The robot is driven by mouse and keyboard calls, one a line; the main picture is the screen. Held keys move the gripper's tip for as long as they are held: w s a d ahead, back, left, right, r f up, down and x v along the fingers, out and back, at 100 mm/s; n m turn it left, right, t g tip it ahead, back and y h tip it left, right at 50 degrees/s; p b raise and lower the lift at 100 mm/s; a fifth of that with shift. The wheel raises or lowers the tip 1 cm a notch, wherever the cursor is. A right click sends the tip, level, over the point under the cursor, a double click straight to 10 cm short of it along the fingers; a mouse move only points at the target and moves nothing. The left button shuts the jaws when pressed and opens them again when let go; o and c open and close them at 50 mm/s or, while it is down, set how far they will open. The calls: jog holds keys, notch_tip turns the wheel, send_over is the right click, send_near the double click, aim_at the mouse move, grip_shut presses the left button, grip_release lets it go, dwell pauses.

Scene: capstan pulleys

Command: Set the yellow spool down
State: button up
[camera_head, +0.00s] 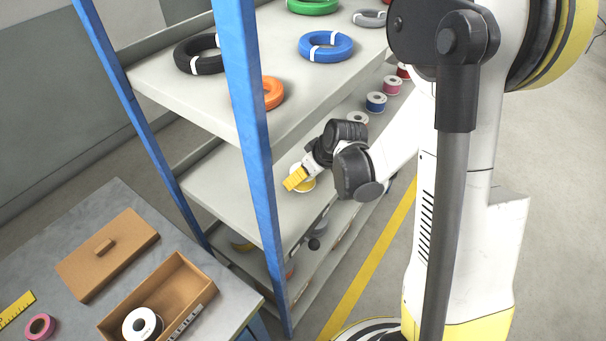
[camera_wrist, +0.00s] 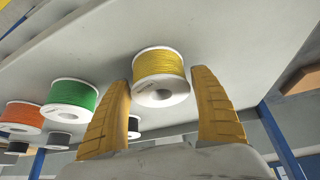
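The yellow spool (camera_wrist: 159,68) has white flanges and stands on the grey shelf surface (camera_wrist: 230,35), which shows upside down in the wrist view. In the head view the yellow spool (camera_head: 306,185) is on the middle shelf (camera_head: 225,190), partly hidden by my gripper (camera_head: 292,182). My gripper (camera_wrist: 163,80) is open, with one yellow finger on each side of the spool. A gap shows between each finger and the spool. The spool is just beyond the fingertips, and its hollow flange faces the wrist camera.
A green spool (camera_wrist: 69,98) and an orange spool (camera_wrist: 20,117) stand along the same shelf. In the head view, a blue spool (camera_head: 376,102) and a pink spool (camera_head: 392,85) stand farther back. A blue shelf post (camera_head: 254,140) rises left of my gripper. A table with an open box (camera_head: 185,270) is at lower left.

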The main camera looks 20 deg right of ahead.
jog(key=shift+o, duration=0.5)
jog(key=shift+r, duration=0.1)
jog(key=shift+r+p, duration=0.25)
jog(key=shift+p, duration=0.05)
jog(key=p+v, duration=0.4)
jog(key=v, duration=0.7)
jog(key=shift+s+r, duration=0.2)
jog(key=shift+r, duration=0.1)
jog(key=shift+s, duration=0.1)
